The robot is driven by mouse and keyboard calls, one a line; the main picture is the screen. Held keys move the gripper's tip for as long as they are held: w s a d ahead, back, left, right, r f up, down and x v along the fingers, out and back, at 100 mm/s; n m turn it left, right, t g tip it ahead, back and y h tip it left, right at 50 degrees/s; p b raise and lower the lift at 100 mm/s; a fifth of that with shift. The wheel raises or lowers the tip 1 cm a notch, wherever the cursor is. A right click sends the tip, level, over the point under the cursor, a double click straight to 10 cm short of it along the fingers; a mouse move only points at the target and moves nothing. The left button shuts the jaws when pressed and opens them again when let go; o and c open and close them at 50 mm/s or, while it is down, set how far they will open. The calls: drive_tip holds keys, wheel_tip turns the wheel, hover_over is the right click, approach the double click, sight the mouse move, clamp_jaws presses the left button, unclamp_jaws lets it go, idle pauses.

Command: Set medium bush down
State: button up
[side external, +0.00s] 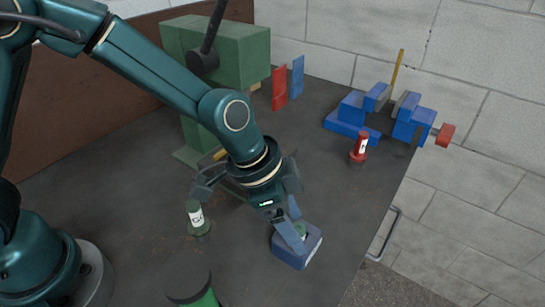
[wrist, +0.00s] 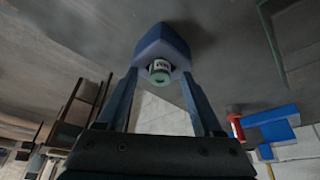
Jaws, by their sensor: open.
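A small green bush with a white label (wrist: 160,70) sits at the blue block (wrist: 160,42); its lettering is too small to read. In the side view the green bush (side external: 301,230) shows at the top of the blue block (side external: 292,255), partly hidden by a finger. My gripper (side external: 293,232) is open, its fingers at either side of the bush; the wrist view shows a gap between the fingers (wrist: 160,82) and the bush. A second green bush with a white label (side external: 196,215) stands left on the bench, and a red bush (side external: 359,149) stands right.
The bench edge (side external: 375,235) lies right of the blue block. Bare bench lies between block and red bush.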

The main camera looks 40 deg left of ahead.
clamp_jaws()
